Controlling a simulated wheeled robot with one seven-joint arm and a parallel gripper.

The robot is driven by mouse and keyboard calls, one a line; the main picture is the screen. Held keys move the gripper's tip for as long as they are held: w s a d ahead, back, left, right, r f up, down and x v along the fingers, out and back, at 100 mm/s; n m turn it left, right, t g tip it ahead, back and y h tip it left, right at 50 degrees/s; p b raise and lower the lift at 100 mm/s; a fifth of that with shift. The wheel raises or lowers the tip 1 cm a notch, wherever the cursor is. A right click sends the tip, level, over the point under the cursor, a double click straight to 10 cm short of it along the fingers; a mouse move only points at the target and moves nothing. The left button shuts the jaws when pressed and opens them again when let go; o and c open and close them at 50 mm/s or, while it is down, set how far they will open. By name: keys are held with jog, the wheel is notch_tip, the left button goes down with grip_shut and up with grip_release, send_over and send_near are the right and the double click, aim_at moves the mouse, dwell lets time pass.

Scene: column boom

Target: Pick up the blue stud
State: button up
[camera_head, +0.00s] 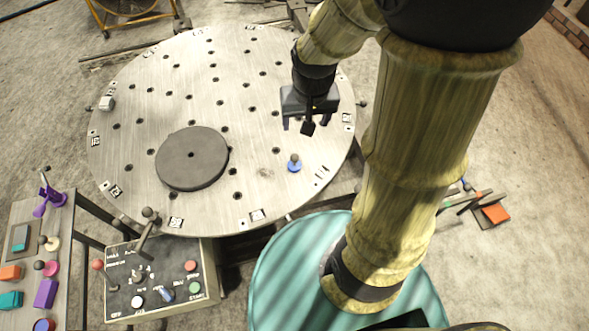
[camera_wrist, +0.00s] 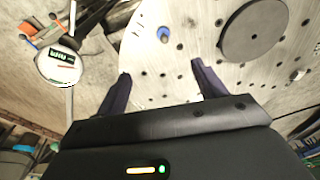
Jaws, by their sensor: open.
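The blue stud (camera_head: 294,163) stands upright on the round perforated metal table, near its front right edge. It has a blue base and a dark rounded knob on top. In the wrist view the blue stud (camera_wrist: 163,34) lies ahead of the fingers, apart from them and between their lines. My gripper (camera_head: 306,124) is above the right part of the table, behind the stud in the head view. Its two dark fingers (camera_wrist: 160,85) are spread apart with nothing between them.
A dark round disc (camera_head: 192,158) lies on the table (camera_head: 165,75), left of the stud. A control box (camera_head: 150,280) with levers and buttons stands at the front. A side bench (camera_head: 28,225) at left holds several coloured pieces. Table around the stud is clear.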

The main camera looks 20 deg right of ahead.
aim_at(295, 162)
jog(key=w+f+m+g+b, duration=0.1)
jog(key=w+f+m+b, duration=0.1)
jog(key=w+f+b, duration=0.3)
jog(key=w+f+m+b, duration=0.1)
jog(key=w+f+b, duration=0.4)
jog(key=f+b, duration=0.4)
notch_tip(295, 162, down, 3)
jog(key=shift+f+m+g, duration=0.1)
jog(key=shift+m+g, duration=0.3)
jog(key=shift+a, duration=0.1)
notch_tip(295, 162, down, 12)
jog(key=shift+r, duration=0.2)
jog(key=shift+f, duration=0.25)
jog(key=f, duration=0.5)
jog(key=shift+d+f, duration=0.1)
jog(key=shift+d, duration=0.1)
jog(key=shift+c, duration=0.4)
